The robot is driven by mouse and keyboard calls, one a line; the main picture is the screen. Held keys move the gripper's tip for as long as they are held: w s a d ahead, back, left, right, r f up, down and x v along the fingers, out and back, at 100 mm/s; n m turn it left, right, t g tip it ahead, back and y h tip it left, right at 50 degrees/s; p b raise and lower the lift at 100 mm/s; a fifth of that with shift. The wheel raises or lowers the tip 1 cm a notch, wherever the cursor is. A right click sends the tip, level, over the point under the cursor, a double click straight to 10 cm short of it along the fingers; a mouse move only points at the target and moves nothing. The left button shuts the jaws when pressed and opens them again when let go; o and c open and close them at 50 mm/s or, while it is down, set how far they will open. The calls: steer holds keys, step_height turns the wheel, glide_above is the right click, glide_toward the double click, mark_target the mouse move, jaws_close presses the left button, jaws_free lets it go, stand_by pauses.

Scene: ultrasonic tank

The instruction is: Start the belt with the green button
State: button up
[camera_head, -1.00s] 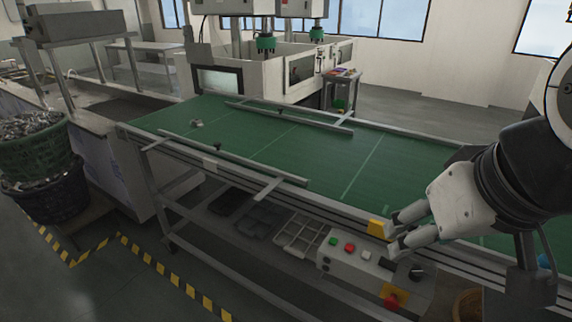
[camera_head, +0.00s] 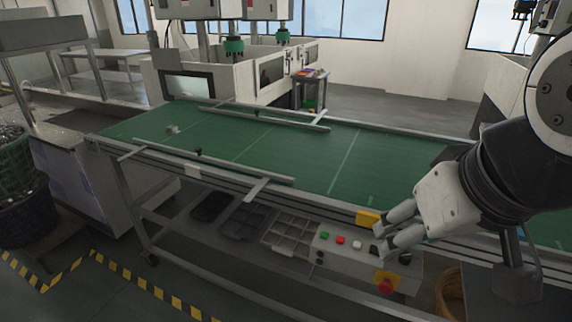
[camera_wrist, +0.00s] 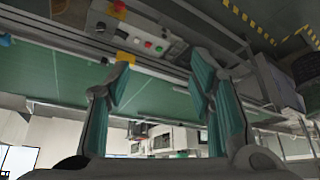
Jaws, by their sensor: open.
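The green button (camera_head: 324,235) is at the left end of the top of a grey control box (camera_head: 345,252) below the near side of the green belt (camera_head: 290,150). A red button (camera_head: 340,240) and a white one sit beside it. My gripper (camera_head: 380,237) is in front of the right part of the box, open and empty, to the right of the green button. In the wrist view my gripper (camera_wrist: 165,85) shows two spread fingers, with the control box (camera_wrist: 140,32) beyond them and the green button (camera_wrist: 159,49) small on it.
A red emergency knob on a yellow base (camera_head: 385,284) sits at the box's right front. Empty grey trays (camera_head: 290,233) lie on the shelf left of the box. A yellow block (camera_head: 368,217) is on the belt's near rail, close to my fingers. A small part (camera_head: 172,129) lies on the belt.

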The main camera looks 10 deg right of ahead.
steer(key=shift+d, duration=0.1)
jaws_close()
stand_by(1.2)
